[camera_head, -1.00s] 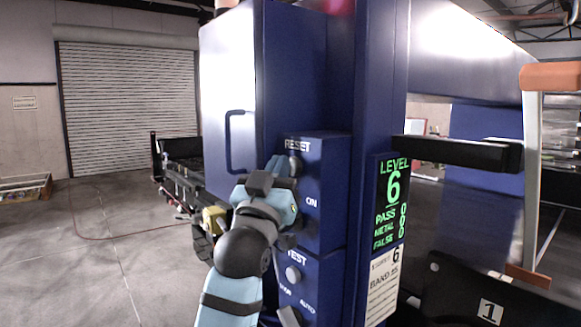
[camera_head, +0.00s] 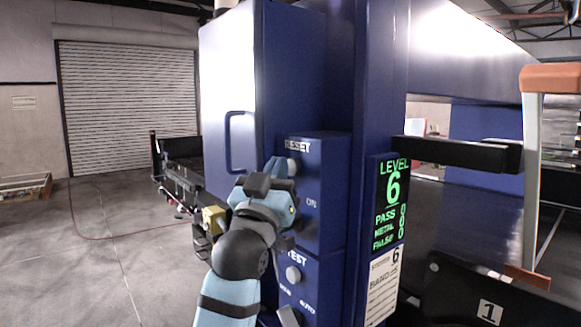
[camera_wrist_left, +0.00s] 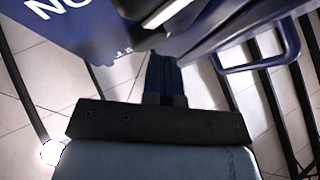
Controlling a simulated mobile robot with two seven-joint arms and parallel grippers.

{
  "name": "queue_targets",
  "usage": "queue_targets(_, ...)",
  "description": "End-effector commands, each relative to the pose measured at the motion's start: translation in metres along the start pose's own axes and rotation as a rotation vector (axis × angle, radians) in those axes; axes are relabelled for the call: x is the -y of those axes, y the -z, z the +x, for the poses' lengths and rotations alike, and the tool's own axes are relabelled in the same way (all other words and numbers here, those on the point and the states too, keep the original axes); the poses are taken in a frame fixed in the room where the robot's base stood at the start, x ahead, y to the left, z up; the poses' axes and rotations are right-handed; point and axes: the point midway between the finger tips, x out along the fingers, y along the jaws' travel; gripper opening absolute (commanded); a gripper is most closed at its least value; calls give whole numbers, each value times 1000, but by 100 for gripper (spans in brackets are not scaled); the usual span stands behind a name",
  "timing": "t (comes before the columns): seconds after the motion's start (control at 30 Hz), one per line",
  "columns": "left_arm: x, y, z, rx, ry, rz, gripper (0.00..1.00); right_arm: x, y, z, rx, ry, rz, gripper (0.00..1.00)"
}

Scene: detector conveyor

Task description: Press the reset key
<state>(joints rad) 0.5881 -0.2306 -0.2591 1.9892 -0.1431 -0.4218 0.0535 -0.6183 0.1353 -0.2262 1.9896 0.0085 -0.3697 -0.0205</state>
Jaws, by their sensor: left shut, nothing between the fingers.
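The reset key (camera_head: 293,167) is a round pale button under the RESET label, on the upper blue control box. My left gripper (camera_head: 278,166) is just left of the key, at about its height in the head view. Its fingers are shut with nothing between them. A small gap seems to show between fingertips and key; contact is hard to judge. In the left wrist view the shut dark blue fingers (camera_wrist_left: 162,76) point up the picture beside the blue panel with upside-down ON lettering (camera_wrist_left: 58,8). I cannot make out the key there. My right gripper is not in view.
The TEST button (camera_head: 293,273) and a selector sit on the lower box. A green display (camera_head: 390,203) reads LEVEL 6. A blue door with a handle (camera_head: 240,142) stands behind my gripper. A black conveyor (camera_head: 180,170) lies beyond. Open floor is at left.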

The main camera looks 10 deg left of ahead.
Motion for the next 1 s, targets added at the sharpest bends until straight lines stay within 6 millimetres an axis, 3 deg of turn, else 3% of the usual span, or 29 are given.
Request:
queue_targets(0.53,7,7,-9,-1,1,2,0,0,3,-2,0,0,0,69)
queue_targets(1.0,28,29,-39,-1,1,1,0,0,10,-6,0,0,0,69)
